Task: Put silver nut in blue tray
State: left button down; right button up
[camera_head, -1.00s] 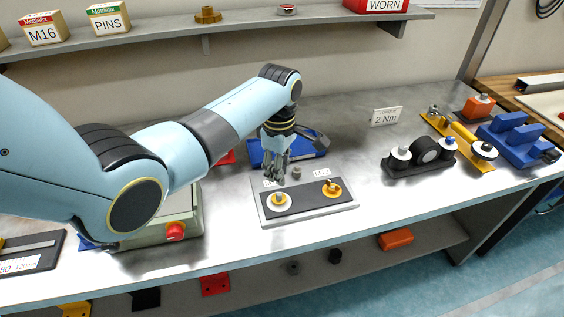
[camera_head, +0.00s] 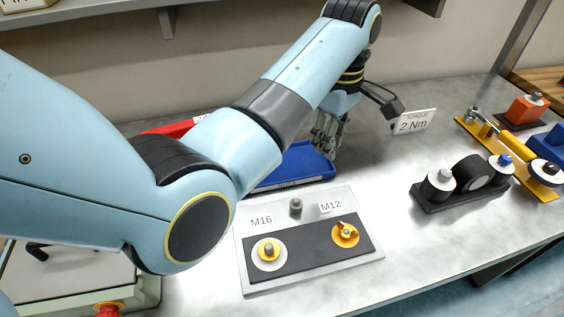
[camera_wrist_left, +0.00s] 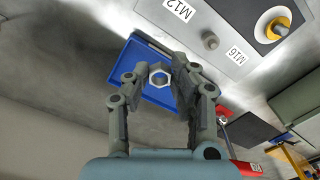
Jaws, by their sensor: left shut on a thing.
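The silver nut (camera_wrist_left: 160,78) is a hexagonal ring between the fingertips of my left gripper (camera_wrist_left: 158,88) in the wrist view. My left gripper (camera_head: 326,142) is shut on it, at the right end of the blue tray in the head view. The nut itself cannot be made out in the head view. The blue tray (camera_head: 290,168) lies on the bench behind the gauge plate, partly covered by my arm. In the wrist view the blue tray (camera_wrist_left: 134,62) shows behind the nut and fingers. My right gripper is in neither view.
A grey plate (camera_head: 370,258) with M16 and M12 labels and two studs stands in front of the tray. A red tray (camera_head: 172,129) is at the back left. A torque sign (camera_head: 414,122) stands right of my gripper. Black and yellow fixtures fill the right side.

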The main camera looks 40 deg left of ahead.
pick_arm(q)
jog(key=p, duration=0.1)
send_over(282, 168)
jog(key=f, duration=0.7)
jog(key=shift+d, duration=0.2)
jog(key=shift+a+f, duration=0.2)
jog(key=shift+f, duration=0.05)
notch_tip(282, 168, down, 3)
jog(key=shift+f, duration=0.45)
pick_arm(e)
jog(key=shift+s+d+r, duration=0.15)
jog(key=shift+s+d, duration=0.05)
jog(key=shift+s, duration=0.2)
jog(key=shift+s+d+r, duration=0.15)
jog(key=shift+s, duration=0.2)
pick_arm(q)
jog(key=shift+f, duration=0.15)
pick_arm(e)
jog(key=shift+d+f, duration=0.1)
